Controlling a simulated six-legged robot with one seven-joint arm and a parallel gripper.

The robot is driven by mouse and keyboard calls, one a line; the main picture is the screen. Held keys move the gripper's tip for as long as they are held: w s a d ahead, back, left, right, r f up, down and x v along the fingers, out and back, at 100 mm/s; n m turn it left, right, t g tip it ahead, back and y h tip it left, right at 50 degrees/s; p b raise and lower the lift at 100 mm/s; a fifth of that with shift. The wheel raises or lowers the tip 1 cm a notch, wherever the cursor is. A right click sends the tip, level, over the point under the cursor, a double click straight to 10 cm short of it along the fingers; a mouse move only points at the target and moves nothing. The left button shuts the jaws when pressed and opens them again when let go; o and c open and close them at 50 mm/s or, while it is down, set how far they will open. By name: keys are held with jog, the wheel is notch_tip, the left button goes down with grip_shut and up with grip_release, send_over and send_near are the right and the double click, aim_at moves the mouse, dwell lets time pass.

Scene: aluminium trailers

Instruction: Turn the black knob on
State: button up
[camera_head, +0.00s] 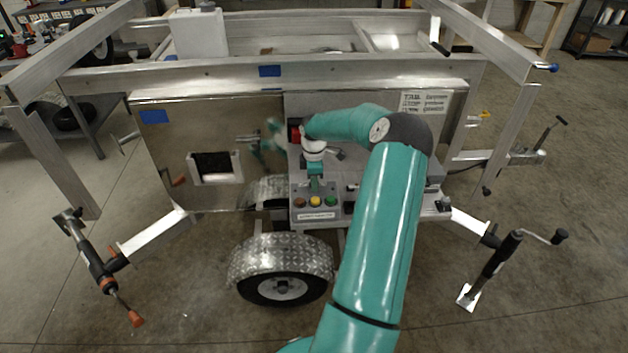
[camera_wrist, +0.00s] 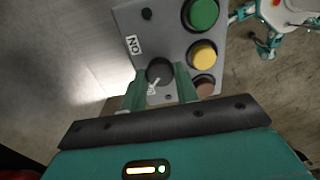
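The black knob (camera_wrist: 160,70) is on a grey control panel (camera_wrist: 165,30), beside a white "ON" label (camera_wrist: 133,45). A white mark shows near the knob's lower left in the wrist view. My gripper (camera_wrist: 160,76) has its two green fingers apart, one on each side of the knob. I cannot tell whether they press on it. In the head view my gripper (camera_head: 315,184) points down at the panel (camera_head: 300,190), above the row of buttons, and the knob is hidden there.
A green button (camera_wrist: 201,14), a yellow button (camera_wrist: 202,54) and a brown button (camera_wrist: 204,86) sit close beside the knob. A shiny metal trailer wall (camera_head: 240,130) stands to the left of the panel. A fender (camera_head: 282,255) is below. Open floor lies around the trailer.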

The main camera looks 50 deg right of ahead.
jog(key=shift+c, duration=0.6)
jog(key=m, duration=0.3)
jog(key=shift+r+m, duration=0.1)
jog(key=shift+m, duration=0.3)
jog(key=m, duration=1)
jog(key=shift+m, duration=2.1)
